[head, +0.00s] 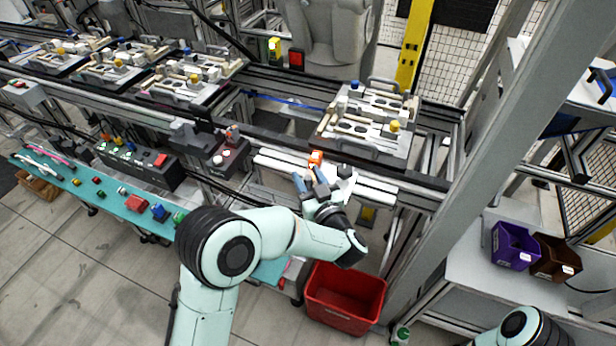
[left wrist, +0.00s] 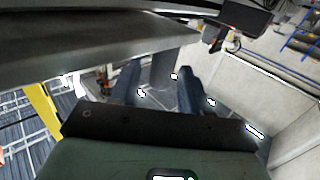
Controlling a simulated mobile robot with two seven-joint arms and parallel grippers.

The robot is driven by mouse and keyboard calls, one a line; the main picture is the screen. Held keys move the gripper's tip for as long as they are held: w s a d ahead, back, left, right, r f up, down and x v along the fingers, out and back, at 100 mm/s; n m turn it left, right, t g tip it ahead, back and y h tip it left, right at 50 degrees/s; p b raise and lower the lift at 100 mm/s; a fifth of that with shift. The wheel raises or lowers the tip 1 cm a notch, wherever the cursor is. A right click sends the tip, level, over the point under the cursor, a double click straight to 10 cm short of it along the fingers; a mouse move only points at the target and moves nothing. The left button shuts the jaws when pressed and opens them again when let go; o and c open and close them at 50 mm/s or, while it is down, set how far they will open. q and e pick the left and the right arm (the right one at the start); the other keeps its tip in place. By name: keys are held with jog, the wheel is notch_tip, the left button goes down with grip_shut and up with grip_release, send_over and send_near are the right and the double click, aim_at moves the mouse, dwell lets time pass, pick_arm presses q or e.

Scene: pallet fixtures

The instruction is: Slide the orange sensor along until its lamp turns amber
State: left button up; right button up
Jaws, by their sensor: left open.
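The orange sensor (head: 315,158) is a small block on the pale rail (head: 370,184) along the front of the conveyor frame, below the right-hand pallet. Its lamp is too small to make out. My left gripper (head: 308,177) is just in front of the sensor, its two blue-grey fingers apart and pointing towards the rail. I cannot tell whether a finger touches the sensor. In the left wrist view the fingers (left wrist: 162,88) stand apart with nothing clearly held, and I cannot make out the sensor there. My right gripper is out of view.
A pallet fixture (head: 367,145) sits on the conveyor behind the sensor. A dark control box (head: 229,160) stands left of the rail. A red bin (head: 345,300) is on the floor below. A grey post (head: 480,150) rises at the right.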

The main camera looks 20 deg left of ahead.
pick_arm(q)
jog(key=v, duration=1.3)
jog(key=shift+b, duration=0.45)
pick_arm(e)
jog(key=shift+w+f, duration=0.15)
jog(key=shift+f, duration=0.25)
pick_arm(q)
jog(key=shift+s, duration=0.1)
jog(key=a+f+m+g+h+p, duration=0.35)
jog(key=f+h, duration=0.55)
jog(key=f, duration=1.3)
jog(key=s+a+f+m+g+h+p, duration=0.1)
jog(key=s+a+f+g+h+p, duration=0.15)
jog(key=s+f+g, duration=0.45)
jog(key=s+f+g+h, duration=0.2)
jog(key=s, duration=0.7)
jog(key=s+d+f+g+h+p, duration=0.1)
jog(key=s+f+g+h, duration=0.1)
jog(key=s, duration=0.8)
jog(key=shift+d+p, duration=0.2)
jog(key=shift+p, duration=0.1)
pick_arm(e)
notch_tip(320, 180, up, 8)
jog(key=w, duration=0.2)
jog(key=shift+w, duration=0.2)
pick_arm(q)
jog(key=shift+s+f+n, duration=0.1)
jog(key=shift+s+n, duration=0.05)
jog(key=shift+n, duration=0.1)
